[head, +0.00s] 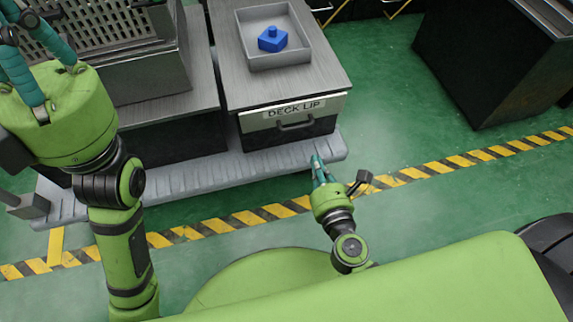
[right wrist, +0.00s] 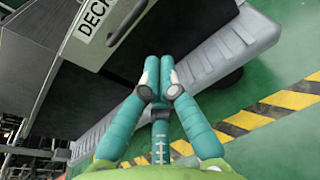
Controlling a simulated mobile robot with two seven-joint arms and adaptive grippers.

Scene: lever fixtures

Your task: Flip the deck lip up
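The deck lip (head: 293,112) is a pale panel with a "DECK LIP" label and a dark bar handle (head: 295,125). It hangs down on the front of a grey cabinet and also shows at the top of the right wrist view (right wrist: 110,22), with its handle (right wrist: 127,22). My right gripper (head: 317,158) is low in front of the cabinet, below the handle and apart from it. In the right wrist view its fingers (right wrist: 158,62) are drawn together, with nothing between them. My left gripper (head: 18,22) is raised at the upper left, away from the lip; its fingertips are unclear.
A grey ribbed step (head: 200,172) runs along the cabinet's foot. An open tray (head: 300,57) with a blue block (head: 272,39) sits on the cabinet top. A slotted grey box (head: 120,60) stands left, a dark cabinet (head: 480,70) right. Striped green floor between is clear.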

